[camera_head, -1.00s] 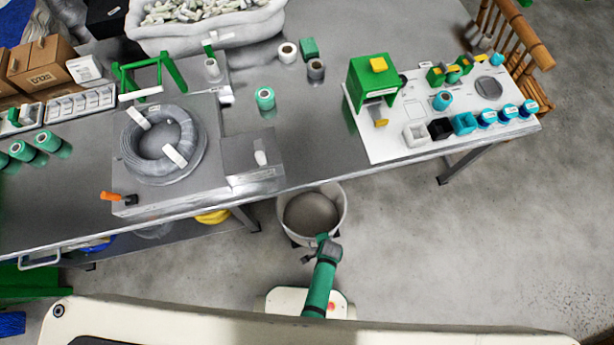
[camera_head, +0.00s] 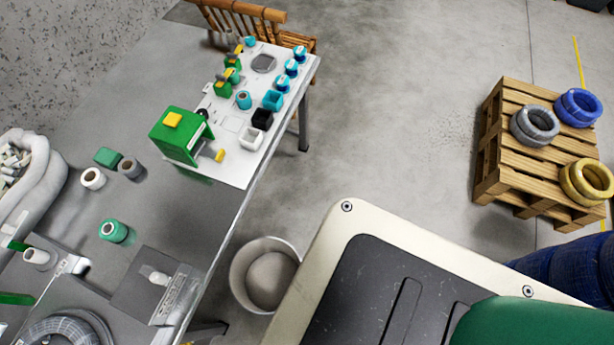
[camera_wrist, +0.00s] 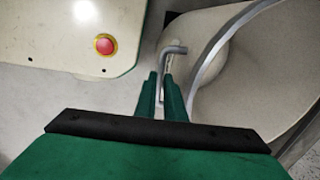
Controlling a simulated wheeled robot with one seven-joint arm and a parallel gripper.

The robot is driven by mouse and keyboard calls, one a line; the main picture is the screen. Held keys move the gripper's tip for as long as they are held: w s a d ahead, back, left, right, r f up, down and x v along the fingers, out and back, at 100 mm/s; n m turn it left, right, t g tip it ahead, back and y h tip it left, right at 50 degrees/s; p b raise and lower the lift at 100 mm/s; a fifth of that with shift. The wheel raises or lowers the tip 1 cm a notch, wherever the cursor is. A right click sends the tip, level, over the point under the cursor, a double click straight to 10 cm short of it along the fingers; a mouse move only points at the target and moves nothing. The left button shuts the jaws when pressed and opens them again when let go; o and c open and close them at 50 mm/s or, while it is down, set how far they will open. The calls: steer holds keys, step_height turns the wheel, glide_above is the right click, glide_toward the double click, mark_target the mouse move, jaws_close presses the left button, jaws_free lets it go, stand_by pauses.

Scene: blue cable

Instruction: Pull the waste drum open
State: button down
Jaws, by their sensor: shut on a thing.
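The waste drum (camera_head: 268,276) is a pale round open-topped bin on the floor at the table's edge in the head view, partly hidden by my body. In the wrist view the drum (camera_wrist: 250,75) fills the right side, with a bent grey metal handle (camera_wrist: 173,50) at its near side. My gripper (camera_wrist: 162,88) has its green fingers closed around the handle's lower part. My gripper is not visible in the head view.
The steel table (camera_head: 120,190) stands left of the drum, holding a white board (camera_head: 235,160), a green machine (camera_head: 180,135) and spools. A wooden pallet (camera_head: 490,185) with cable coils stands at right. Open concrete floor lies between.

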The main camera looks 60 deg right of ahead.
steer(key=c, duration=1.8)
jaws_free()
steer(key=shift+c, duration=0.2)
steer(key=shift+r, duration=0.1)
step_height(320, 180, up, 10)
steer(key=s, duration=0.2)
steer(key=shift+d+r, duration=0.15)
steer(key=shift+r, duration=0.1)
steer(key=w+a+r+n+t, duration=0.3)
steer(key=a+r+n+t, duration=0.1)
steer(key=r, duration=1)
steer(key=w+a+r+n+t, duration=0.3)
steer(key=r+n, duration=0.4)
steer(key=r, duration=0.7)
steer(key=w+a+r+n+t, duration=0.3)
steer(key=a+r+n+t, duration=0.2)
steer(key=r, duration=0.9)
steer(key=shift+w+a+r+n+t, duration=0.3)
steer(key=shift+n+t, duration=0.1)
steer(key=shift+t, duration=0.2)
